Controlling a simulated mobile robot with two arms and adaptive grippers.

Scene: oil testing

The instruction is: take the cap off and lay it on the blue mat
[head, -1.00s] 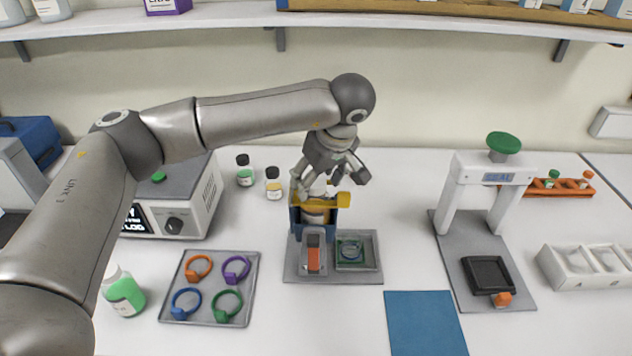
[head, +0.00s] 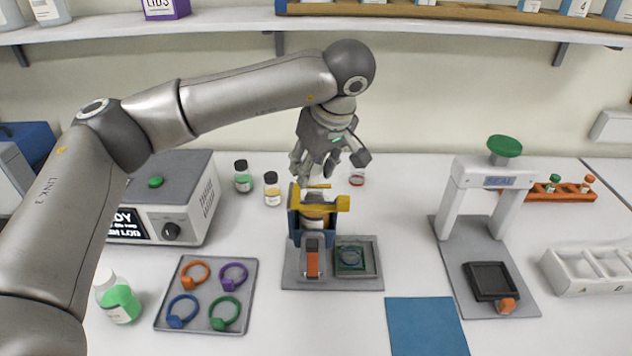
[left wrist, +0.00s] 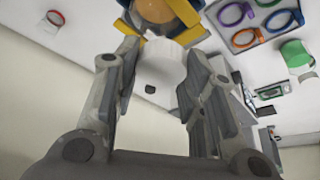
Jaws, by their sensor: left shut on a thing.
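My left gripper (head: 325,168) is raised just above the blue and yellow clamp (head: 341,204). It is shut on the white cap (left wrist: 160,66), which shows between the fingers in the left wrist view; in the head view the fingers hide the cap. A bottle with amber contents (head: 315,212) stands in the clamp under the gripper; its top also shows in the left wrist view (left wrist: 153,9). The blue mat (head: 427,325) lies bare at the front, right of the clamp. My right gripper is out of view.
A grey tray of coloured rings (head: 244,316) lies left of the clamp. A white press (head: 448,196) stands to the right, with a white rack (head: 585,268) beyond it. Small bottles (head: 272,188) stand behind. A shelf (head: 230,24) runs above.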

